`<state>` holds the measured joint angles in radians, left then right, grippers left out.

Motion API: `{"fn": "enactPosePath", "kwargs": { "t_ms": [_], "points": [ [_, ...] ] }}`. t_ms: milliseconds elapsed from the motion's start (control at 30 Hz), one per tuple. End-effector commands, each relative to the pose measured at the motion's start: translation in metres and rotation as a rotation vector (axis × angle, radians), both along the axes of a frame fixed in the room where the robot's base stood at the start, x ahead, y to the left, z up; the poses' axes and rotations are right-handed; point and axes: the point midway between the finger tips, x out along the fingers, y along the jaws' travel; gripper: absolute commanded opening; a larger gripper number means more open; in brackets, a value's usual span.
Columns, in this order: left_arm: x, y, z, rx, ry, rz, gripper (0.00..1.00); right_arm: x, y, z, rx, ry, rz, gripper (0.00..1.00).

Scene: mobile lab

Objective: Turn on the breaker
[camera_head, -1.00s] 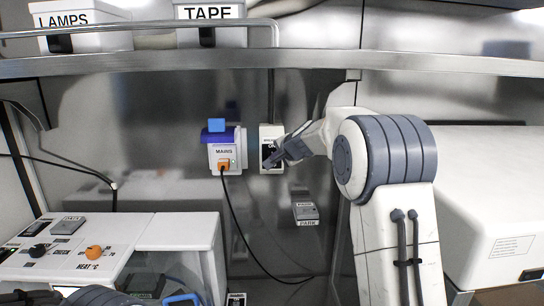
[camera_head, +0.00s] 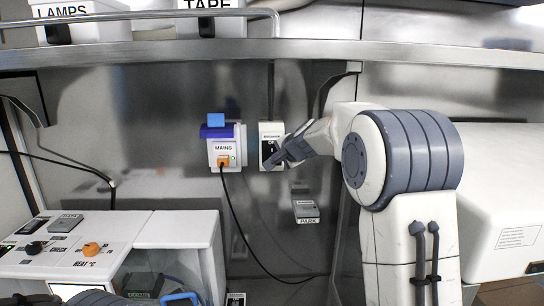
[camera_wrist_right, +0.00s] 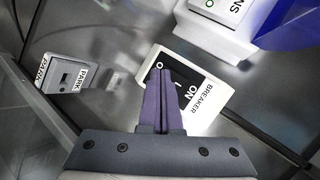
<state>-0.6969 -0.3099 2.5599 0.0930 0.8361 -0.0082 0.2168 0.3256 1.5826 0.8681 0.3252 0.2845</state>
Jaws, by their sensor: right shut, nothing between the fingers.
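The breaker (camera_head: 271,130) is a white plate with a black switch panel on the metal back wall, right of the mains box. In the right wrist view the breaker (camera_wrist_right: 208,109) shows the labels BREAKER and ON and the marks I and O. My right gripper (camera_head: 270,164) is shut and empty at the lower part of the breaker. In the wrist view its fingertips (camera_wrist_right: 168,72) overlap the black panel near the O end. They hide part of the switch, and I cannot tell its position or whether they touch it.
The mains box (camera_head: 226,148) with an orange plug and hanging black cable is just left of the breaker. A grey PARK holder (camera_head: 306,210) is below right. A metal shelf (camera_head: 200,52) runs above. A white heater unit (camera_head: 180,230) stands at lower left.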

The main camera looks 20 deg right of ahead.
Motion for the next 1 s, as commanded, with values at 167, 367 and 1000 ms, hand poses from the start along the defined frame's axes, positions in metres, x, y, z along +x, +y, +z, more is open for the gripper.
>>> {"fn": "enactPosePath", "kwargs": {
  "t_ms": [167, 367, 1000],
  "points": [
    [0.0, 0.0, -0.017, 0.0, 0.0, 0.0, 0.0, -0.018, 0.005, -0.007, -0.002, -0.001, 0.001, 0.0],
    [0.0, 0.0, -0.024, 0.0, 0.0, 0.0, 0.0, -0.032, 0.009, -0.008, -0.002, 0.0, 0.001, 0.0],
    [0.0, 0.0, -0.029, 0.0, 0.001, 0.007, 0.0, -0.046, 0.045, -0.024, -0.037, 0.041, 0.092, 0.0]
  ]
}}
